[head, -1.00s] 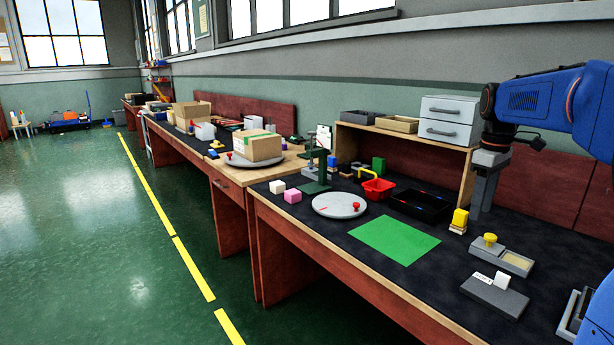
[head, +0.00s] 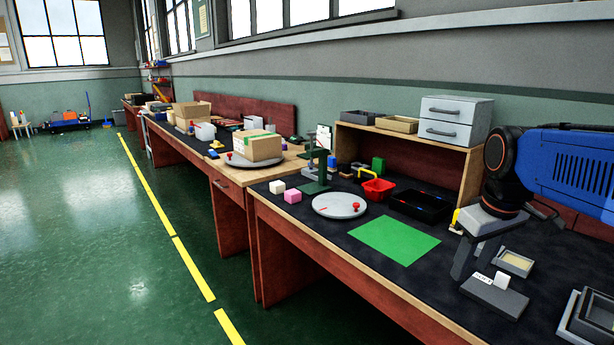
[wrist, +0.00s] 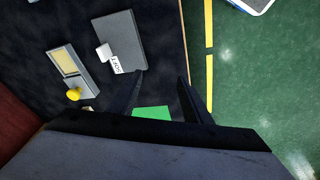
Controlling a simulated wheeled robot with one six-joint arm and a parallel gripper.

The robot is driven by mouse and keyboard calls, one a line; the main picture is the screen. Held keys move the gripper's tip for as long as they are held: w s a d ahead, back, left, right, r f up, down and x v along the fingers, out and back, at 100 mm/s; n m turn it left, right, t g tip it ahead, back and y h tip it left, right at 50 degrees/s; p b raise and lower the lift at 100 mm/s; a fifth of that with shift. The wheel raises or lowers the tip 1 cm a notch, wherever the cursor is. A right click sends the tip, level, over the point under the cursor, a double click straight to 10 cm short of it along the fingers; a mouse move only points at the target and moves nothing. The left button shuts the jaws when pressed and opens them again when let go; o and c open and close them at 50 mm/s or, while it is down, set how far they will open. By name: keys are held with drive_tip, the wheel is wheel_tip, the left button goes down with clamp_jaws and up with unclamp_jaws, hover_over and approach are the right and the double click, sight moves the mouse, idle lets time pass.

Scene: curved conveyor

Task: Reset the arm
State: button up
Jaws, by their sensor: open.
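My gripper (head: 474,265) hangs from my blue arm over the right part of the dark bench top (head: 330,230) in the head view. Its two dark fingers point down, apart and empty. In the wrist view my gripper (wrist: 160,79) has a clear gap between the fingers, with bench surface and part of a green mat (wrist: 150,113) beyond them. How high the fingertips are above the bench is hard to tell.
A tan-topped grey box (head: 515,262) and a yellow knob (wrist: 73,94) are close to the gripper. The green mat (head: 395,240), grey turntable (head: 339,205), red bin (head: 378,189) and black tray (head: 420,205) lie further left. A grey drawer unit (head: 453,121) stands on the shelf.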

drive_tip(key=s+a+f+m+t, duration=0.1)
drive_tip(key=s+a+f, duration=0.1)
drive_tip(key=s+f, duration=0.3)
drive_tip(key=s+a+f+m+t, duration=0.1)
drive_tip(key=s+a+f+m, duration=0.1)
drive_tip(key=s+f, duration=0.3)
drive_tip(key=s, duration=0.3)
drive_tip(key=shift+a+f, duration=0.25)
drive_tip(key=shift+f, duration=0.05)
